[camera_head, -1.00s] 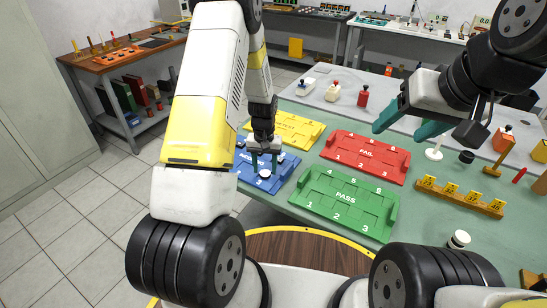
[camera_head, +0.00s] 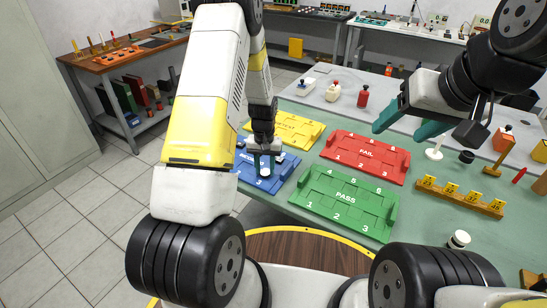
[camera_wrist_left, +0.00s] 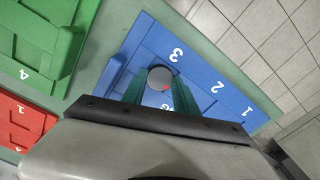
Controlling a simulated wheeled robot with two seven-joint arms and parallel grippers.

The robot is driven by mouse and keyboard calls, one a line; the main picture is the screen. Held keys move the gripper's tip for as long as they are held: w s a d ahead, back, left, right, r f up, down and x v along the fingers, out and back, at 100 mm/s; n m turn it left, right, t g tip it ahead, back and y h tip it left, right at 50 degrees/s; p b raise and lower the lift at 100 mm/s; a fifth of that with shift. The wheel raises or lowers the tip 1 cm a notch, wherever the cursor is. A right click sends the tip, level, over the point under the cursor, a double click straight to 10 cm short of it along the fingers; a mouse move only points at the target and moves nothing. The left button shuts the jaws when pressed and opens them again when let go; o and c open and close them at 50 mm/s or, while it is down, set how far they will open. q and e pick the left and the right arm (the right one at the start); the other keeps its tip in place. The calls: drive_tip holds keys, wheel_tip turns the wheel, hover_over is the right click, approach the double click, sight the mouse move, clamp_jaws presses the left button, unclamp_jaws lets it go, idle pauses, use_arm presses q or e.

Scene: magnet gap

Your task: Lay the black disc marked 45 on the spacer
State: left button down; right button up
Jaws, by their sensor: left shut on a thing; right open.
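My left gripper (camera_head: 265,164) is shut on a small round piece (camera_head: 266,173) over the blue tray (camera_head: 283,176). In the left wrist view the piece (camera_wrist_left: 159,77) has a grey round face with a red dot, between the teal fingers near the tray's 3. I cannot see a 45 on it. A small black round piece (camera_head: 467,157) lies at the right of the table, its marking unreadable. A white and dark round piece (camera_head: 459,239) stands near the front edge. I cannot tell which thing is the spacer. My right gripper (camera_head: 407,122) is open and empty above the table.
A green PASS tray (camera_head: 346,202), red FAIL tray (camera_head: 367,157) and yellow tray (camera_head: 286,129) lie around the blue one. A yellow rack with number labels (camera_head: 459,196) is at the right.

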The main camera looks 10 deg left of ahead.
use_arm(q)
drive_tip(key=shift+r, duration=2.25)
drive_tip(key=shift+d, duration=0.1)
